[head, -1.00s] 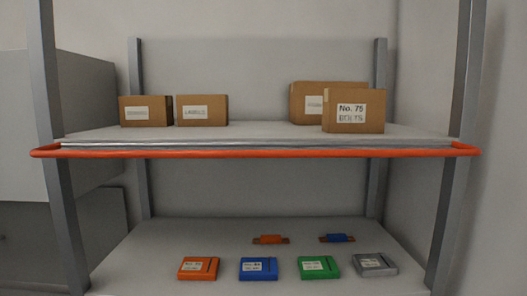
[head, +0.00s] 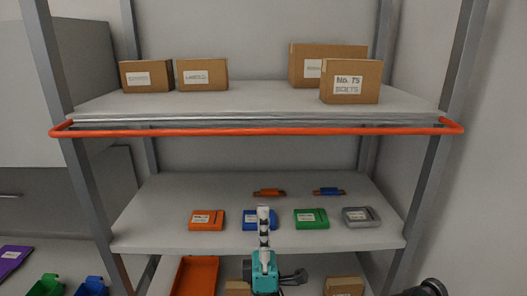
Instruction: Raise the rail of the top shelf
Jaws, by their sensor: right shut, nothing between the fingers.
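The orange-red rail (head: 250,132) runs across the front of the top shelf (head: 250,98), with its ends bent back at the uprights. It sits low, just under the level of the shelf's front edge. My right gripper (head: 263,212) is shut and empty, pointing up in the lower middle of the head view. In the picture it is below the rail and clear of it, in front of the middle shelf. It hides part of the blue case (head: 249,219). My left gripper is not in view.
Several cardboard boxes (head: 350,82) stand on the top shelf. The middle shelf (head: 150,225) holds orange, green (head: 311,219) and grey cases and two small parts. An orange tray (head: 195,275) and boxes are lower down. Grey uprights (head: 425,190) flank the shelves.

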